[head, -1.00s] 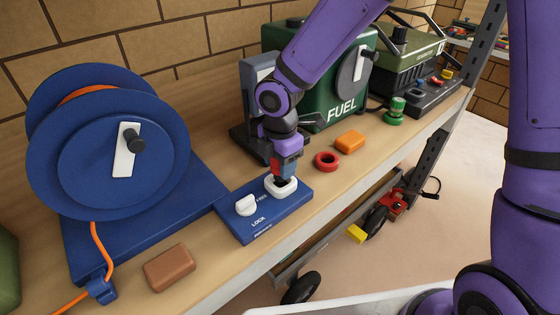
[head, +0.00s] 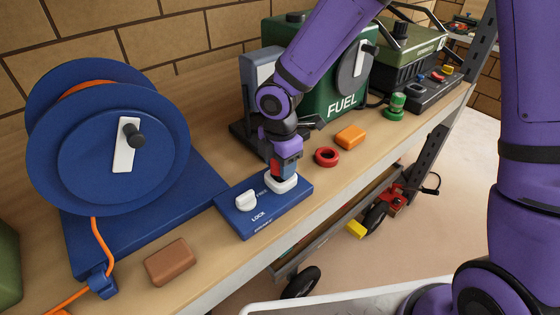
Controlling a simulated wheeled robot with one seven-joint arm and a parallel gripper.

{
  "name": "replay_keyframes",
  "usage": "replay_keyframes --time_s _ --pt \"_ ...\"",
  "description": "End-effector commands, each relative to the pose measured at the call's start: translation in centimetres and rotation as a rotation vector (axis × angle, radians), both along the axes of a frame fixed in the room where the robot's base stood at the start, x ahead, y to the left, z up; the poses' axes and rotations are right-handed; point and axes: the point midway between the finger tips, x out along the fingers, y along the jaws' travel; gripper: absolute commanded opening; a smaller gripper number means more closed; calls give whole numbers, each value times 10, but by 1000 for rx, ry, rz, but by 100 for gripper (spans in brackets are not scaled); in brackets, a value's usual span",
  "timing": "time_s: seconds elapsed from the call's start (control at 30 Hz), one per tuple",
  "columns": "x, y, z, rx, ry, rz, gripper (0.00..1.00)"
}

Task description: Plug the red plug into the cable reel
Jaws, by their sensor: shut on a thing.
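The cable reel (head: 108,160) is a large blue drum with orange cable and a white-and-black crank, standing on a blue base at the left. At its right, a blue panel (head: 262,220) carries a white knob (head: 246,201), the words FREE and LOCK, and a white-rimmed socket (head: 283,184). My gripper (head: 283,168) points down right over the socket, shut on the red plug (head: 290,156). Only a little red shows between the fingers. The plug's lower end is at the socket rim; how deep it sits is hidden.
A brown block (head: 170,262) lies in front of the reel. A green fuel can (head: 345,85) stands behind the arm. The bench's front edge (head: 290,235) is close to the panel.

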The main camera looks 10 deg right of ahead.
Motion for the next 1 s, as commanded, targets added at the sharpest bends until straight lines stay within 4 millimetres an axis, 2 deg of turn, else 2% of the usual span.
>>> replay_keyframes --time_s 0.67,0.7,0.8,1.0 --pt "0 0 -8 -1 -1 -1 26" --pt "0 0 -8 -1 -1 -1 56" --pt "0 0 -8 -1 -1 -1 79" --pt "0 0 -9 0 0 -1 79"
